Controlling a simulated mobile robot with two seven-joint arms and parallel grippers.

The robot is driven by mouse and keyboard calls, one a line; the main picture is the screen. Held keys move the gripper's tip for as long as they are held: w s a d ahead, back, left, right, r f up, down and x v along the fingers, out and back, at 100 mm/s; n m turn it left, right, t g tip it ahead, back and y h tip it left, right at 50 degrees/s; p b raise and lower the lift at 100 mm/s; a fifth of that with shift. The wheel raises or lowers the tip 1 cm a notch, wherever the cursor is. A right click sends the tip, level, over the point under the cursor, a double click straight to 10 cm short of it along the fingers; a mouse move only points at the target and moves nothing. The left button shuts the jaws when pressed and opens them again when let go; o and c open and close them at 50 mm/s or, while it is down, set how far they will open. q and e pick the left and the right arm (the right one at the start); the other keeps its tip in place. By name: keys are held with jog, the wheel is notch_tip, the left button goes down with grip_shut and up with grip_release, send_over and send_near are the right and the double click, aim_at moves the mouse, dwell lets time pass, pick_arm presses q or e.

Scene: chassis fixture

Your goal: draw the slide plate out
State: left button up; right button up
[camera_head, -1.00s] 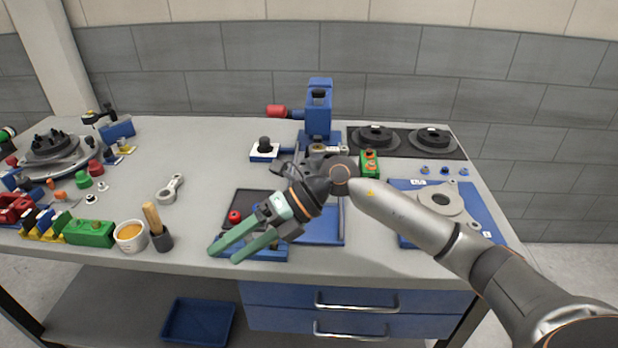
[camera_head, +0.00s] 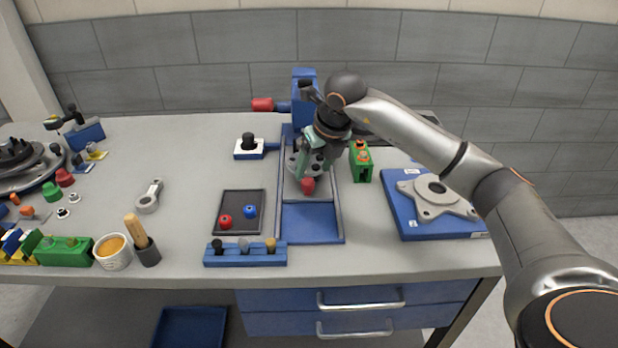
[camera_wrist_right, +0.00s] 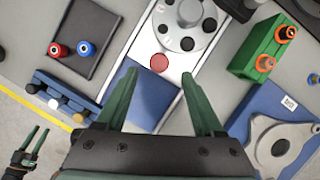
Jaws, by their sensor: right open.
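The slide plate (camera_head: 321,192) is a silver plate lying between the rails of a blue slideway (camera_head: 310,225); it also shows in the right wrist view (camera_wrist_right: 139,52). A red knob (camera_head: 308,185) stands at its front end, and a round grey part with dark holes (camera_wrist_right: 188,18) sits behind it. My right gripper (camera_head: 312,174) is over the plate by the knob and hides part of it. In the right wrist view its open green fingers (camera_wrist_right: 159,73) point towards the red knob (camera_wrist_right: 159,63), apart from each other. My left gripper (camera_wrist_right: 38,140) shows at the lower left there, fingers apart and empty.
A green block with orange knobs (camera_head: 361,162) stands close right of the slideway. A blue plate with a grey flange (camera_head: 405,215) lies farther right. A dark tray (camera_head: 240,222) and blue peg rack (camera_head: 228,258) are left. The slideway's front is bare.

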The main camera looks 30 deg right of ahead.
aim_at(308, 181)
jog(key=x, duration=0.5)
jog(key=shift+f, duration=0.1)
grip_shut()
dwell(0.5)
dwell(0.8)
